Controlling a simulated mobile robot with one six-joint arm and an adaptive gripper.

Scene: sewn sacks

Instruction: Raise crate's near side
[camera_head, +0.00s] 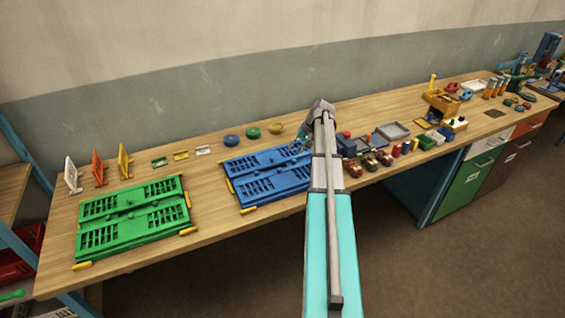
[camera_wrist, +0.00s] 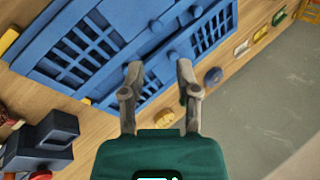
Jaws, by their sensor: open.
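A blue folded crate (camera_head: 262,182) lies flat on the bench, with slotted panels and small round knobs along its middle. It fills much of the wrist view (camera_wrist: 117,33). A green folded crate (camera_head: 130,222) lies flat to its left. My gripper (camera_head: 301,143) is at the right end of the blue crate, partly hidden by my arm. In the wrist view my gripper (camera_wrist: 159,72) has its two fingers apart with nothing held between them. The fingertips overlap the blue crate's edge in that view; I cannot tell whether they touch it.
Yellow blocks (camera_head: 248,210) sit at the crates' corners. Bare wood (camera_head: 212,205) separates the crates.

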